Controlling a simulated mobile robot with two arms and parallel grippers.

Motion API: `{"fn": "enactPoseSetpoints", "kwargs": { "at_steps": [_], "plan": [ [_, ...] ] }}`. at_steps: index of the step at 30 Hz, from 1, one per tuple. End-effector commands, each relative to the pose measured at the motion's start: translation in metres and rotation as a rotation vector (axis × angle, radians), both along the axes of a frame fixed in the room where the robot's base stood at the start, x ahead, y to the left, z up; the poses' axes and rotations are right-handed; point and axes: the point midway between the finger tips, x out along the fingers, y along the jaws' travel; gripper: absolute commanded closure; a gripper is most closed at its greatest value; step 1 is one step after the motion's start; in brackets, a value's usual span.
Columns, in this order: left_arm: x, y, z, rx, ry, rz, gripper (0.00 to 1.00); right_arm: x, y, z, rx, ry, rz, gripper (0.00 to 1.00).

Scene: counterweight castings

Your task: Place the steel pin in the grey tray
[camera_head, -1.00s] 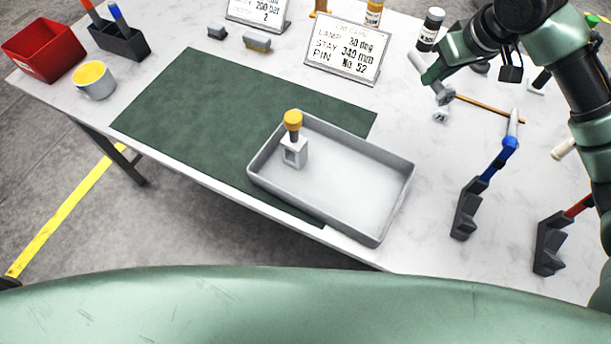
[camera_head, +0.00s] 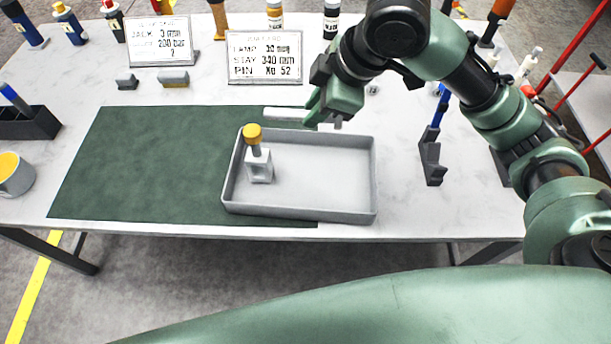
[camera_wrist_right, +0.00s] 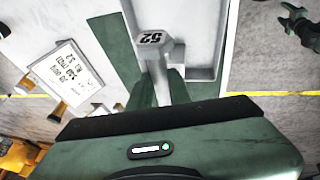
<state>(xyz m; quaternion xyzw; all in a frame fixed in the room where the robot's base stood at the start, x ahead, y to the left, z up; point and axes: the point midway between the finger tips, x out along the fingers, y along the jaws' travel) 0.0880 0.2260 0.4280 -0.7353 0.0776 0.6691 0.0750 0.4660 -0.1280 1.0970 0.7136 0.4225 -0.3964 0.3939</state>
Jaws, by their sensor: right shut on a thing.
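The steel pin (camera_head: 284,112) is a pale grey rod, held roughly level by my right gripper (camera_head: 318,112) behind the back edge of the grey tray. Its wider head (camera_wrist_right: 152,42), marked 52, shows in the right wrist view beside the tray wall, with the fingers shut around the shaft. The grey tray (camera_head: 340,214) lies partly on the green mat near the table's front edge. A pale block (camera_head: 259,168) with a yellow-topped piece (camera_head: 252,134) stands in its left part.
The green mat (camera_head: 140,165) is bare left of the tray. Two cards (camera_head: 265,56) and several bottles stand at the back. A dark stand (camera_head: 431,160) is to the tray's right. The tray's middle and right are clear.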

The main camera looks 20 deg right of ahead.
Motion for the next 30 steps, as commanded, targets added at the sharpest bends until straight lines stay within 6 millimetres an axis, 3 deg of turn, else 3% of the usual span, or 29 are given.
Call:
{"fn": "enactPoseSetpoints", "kwargs": {
  "at_steps": [15,30],
  "plan": [
    [-0.001,0.01,-0.001,0.012,0.0,0.003,0.43,-0.002,0.0,-0.124,0.0,0.0,-0.002,1.0],
    [-0.001,0.01,0.0,0.011,0.001,0.003,0.43,-0.002,0.001,-0.183,0.0,-0.002,-0.002,1.0]
  ]
}}
